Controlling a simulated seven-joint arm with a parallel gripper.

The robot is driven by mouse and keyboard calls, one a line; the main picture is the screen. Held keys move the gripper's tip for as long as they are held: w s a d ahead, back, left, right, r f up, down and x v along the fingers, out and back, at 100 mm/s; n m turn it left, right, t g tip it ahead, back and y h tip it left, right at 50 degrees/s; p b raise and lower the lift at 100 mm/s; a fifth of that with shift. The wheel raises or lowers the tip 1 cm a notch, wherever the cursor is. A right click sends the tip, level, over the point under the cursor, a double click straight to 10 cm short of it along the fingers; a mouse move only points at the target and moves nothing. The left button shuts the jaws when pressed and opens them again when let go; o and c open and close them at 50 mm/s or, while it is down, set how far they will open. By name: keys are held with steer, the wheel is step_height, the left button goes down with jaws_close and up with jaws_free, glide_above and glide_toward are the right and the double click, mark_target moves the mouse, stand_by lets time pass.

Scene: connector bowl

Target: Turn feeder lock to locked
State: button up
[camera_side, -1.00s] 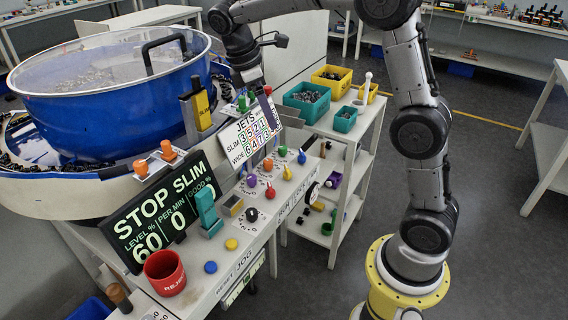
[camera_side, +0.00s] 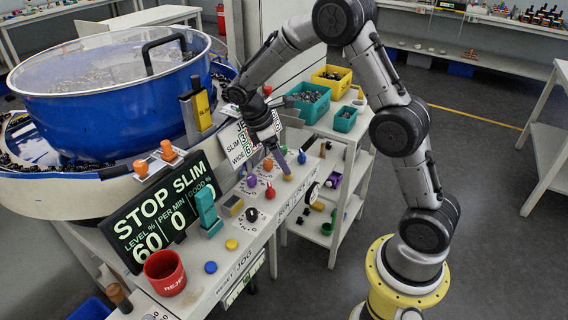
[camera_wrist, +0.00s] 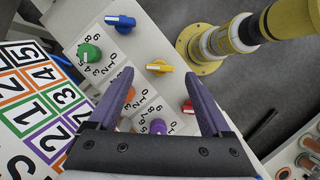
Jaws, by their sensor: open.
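My gripper (camera_side: 276,166) points down over the control panel, its purple fingers spread and empty. In the wrist view my gripper (camera_wrist: 159,74) has the yellow lever knob (camera_wrist: 158,66) showing between its fingertips. The yellow knob also shows in the side view (camera_side: 287,177), just below the fingers. The blue lever knob (camera_wrist: 119,20) is beyond the left fingertip, and the red lever knob (camera_wrist: 188,106) is beside the right finger. Lettering on the panel's front edge is too small to tell surely which knob is the feeder lock.
Green (camera_wrist: 88,53), orange (camera_wrist: 129,93) and purple (camera_wrist: 156,127) numbered dials stand close by on the panel. The JETS board (camera_side: 236,142) rises behind them. The blue bowl (camera_side: 110,110) and teal bins (camera_side: 308,102) flank the arm.

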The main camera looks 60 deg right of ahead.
steer(key=shift+x, duration=1.25)
jaws_close()
